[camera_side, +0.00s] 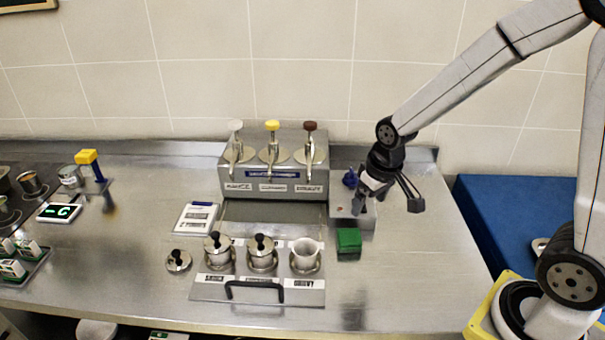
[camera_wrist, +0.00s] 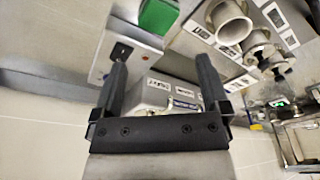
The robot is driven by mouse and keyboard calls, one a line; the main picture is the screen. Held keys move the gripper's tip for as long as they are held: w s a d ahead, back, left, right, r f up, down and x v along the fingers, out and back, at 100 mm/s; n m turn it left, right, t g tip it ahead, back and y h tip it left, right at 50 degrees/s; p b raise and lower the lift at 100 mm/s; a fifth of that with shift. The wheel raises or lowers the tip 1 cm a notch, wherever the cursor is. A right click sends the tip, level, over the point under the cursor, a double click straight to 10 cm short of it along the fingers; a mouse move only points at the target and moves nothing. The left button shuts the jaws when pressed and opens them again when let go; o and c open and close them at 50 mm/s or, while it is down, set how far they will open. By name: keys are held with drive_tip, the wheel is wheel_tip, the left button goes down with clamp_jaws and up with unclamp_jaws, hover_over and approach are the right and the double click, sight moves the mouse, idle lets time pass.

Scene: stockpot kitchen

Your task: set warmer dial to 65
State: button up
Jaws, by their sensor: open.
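My gripper (camera_side: 368,198) is at the right of the counter, over a small grey box (camera_side: 341,212) beside the dispenser unit. In the wrist view my gripper (camera_wrist: 162,68) has its two black fingers wide apart with nothing between them. The grey box (camera_wrist: 139,61) shows there with a dark slot or switch and a small red spot, close to the left finger. A blue knob-like thing (camera_side: 349,178) stands just behind my gripper in the side view. I cannot make out a dial or any number scale; my gripper hides part of the box.
A green block (camera_side: 349,240) sits in front of the box. The dispenser (camera_side: 228,183) with three pumps stands to the left. A holder plate (camera_side: 207,292) with three small pots and a black handle lies in front. A digital display (camera_side: 59,212) is far left.

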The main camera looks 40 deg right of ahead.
drive_tip(key=w+d+m+g, duration=0.1)
drive_tip(key=w+d+m, duration=0.1)
drive_tip(key=w+d, duration=0.7)
drive_tip(key=m+g, duration=0.1)
drive_tip(key=m, duration=0.1)
hover_over(352, 171)
wheel_tip(352, 171, down, 3)
drive_tip(key=shift+d+r, duration=0.1)
drive_tip(key=shift+f, duration=4)
drive_tip(key=shift+c, duration=0.2)
drive_tip(key=c, duration=1.2)
drive_tip(key=shift+c, duration=0.2)
